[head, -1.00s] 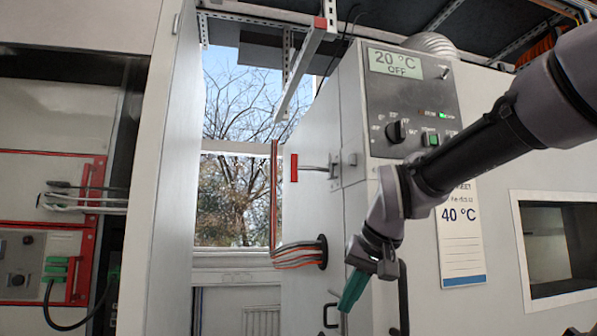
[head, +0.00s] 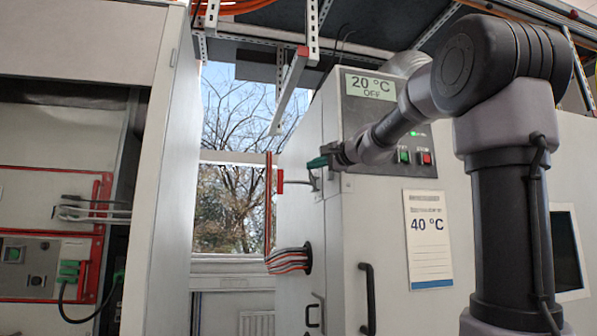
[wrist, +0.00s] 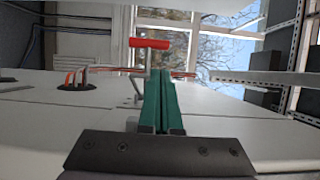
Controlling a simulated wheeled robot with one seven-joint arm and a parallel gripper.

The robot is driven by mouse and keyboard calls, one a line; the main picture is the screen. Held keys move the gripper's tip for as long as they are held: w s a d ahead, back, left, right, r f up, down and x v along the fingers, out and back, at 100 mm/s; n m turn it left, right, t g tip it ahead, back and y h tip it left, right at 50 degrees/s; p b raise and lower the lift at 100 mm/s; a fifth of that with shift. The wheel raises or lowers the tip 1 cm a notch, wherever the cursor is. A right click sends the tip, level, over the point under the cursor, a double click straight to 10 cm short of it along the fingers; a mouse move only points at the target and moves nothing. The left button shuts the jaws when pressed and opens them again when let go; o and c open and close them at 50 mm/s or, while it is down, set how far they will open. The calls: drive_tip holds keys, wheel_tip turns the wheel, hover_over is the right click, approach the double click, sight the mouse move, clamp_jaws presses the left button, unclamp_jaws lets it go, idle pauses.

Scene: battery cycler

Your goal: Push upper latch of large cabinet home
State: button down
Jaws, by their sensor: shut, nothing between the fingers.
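The large cabinet (head: 335,230) is the pale chamber with a 20 °C display. Its upper latch has a red grip (head: 280,181) on a thin metal rod that sticks out to the left from the cabinet's side near the front edge. My gripper (head: 317,162), with green fingers, is shut and empty, just above the latch's rod and bracket. In the wrist view the closed fingertips (wrist: 160,74) point towards the red grip (wrist: 150,43), and the rod is partly hidden behind them. I cannot tell whether the fingers touch the latch.
A cable bundle (head: 290,260) enters the cabinet's side below the latch. A black door handle (head: 368,298) is on the front. A metal rail (head: 290,90) hangs above the latch. A window gap lies left, beside another tall cabinet's open door (head: 170,190).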

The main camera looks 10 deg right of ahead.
sight(282, 175)
drive_tip(key=x, duration=1.3)
drive_tip(key=shift+w+a, duration=0.15)
drive_tip(key=shift+w, duration=0.2)
drive_tip(key=shift+w+f, duration=0.1)
